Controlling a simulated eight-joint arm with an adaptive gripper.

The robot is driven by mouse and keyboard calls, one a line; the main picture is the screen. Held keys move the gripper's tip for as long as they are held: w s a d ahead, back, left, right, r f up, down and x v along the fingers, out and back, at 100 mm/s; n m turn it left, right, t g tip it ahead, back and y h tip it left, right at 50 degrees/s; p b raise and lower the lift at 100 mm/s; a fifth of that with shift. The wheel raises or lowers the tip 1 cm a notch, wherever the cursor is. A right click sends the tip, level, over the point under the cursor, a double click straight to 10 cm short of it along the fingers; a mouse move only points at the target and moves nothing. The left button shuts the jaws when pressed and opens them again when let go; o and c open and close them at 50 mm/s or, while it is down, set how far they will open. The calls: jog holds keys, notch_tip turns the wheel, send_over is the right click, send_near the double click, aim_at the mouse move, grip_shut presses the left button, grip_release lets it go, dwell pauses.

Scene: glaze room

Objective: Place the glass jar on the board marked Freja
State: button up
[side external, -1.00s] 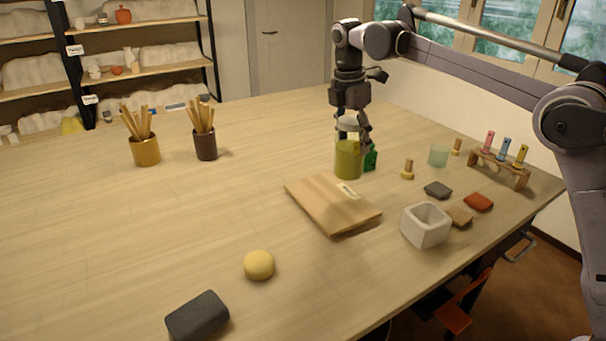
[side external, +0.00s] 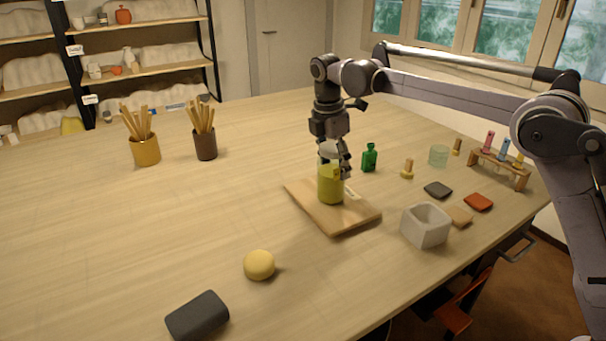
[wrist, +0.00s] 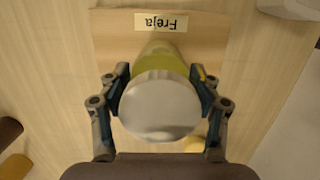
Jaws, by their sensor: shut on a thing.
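The glass jar (side external: 330,186), yellow-green with a pale lid, is upright over the wooden board (side external: 340,219). My gripper (side external: 333,163) is shut around the upper part of the jar. In the wrist view the jar's round lid (wrist: 160,106) sits between the two fingers, and the jar body covers part of the board (wrist: 110,38). The board's label (wrist: 161,21) reads "Freja", upside down there. The jar's base appears at or just above the board; I cannot tell whether it touches.
A green bottle (side external: 369,158) stands behind the board to the right. A white square pot (side external: 425,225) is right of the board, and a yellow ball (side external: 259,265) is in front. Two brush holders (side external: 145,150) stand at the back left. The table's left middle is clear.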

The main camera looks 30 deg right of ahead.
jog(key=o, duration=1.8)
jog(key=shift+f, duration=0.15)
jog(key=r, duration=0.4)
jog(key=a+r, duration=0.1)
jog(key=r, duration=0.6)
jog(key=shift+w+a+r, duration=0.1)
jog(key=shift+a+r, duration=0.2)
jog(key=shift+a, duration=0.05)
jog(key=shift+r, duration=0.3)
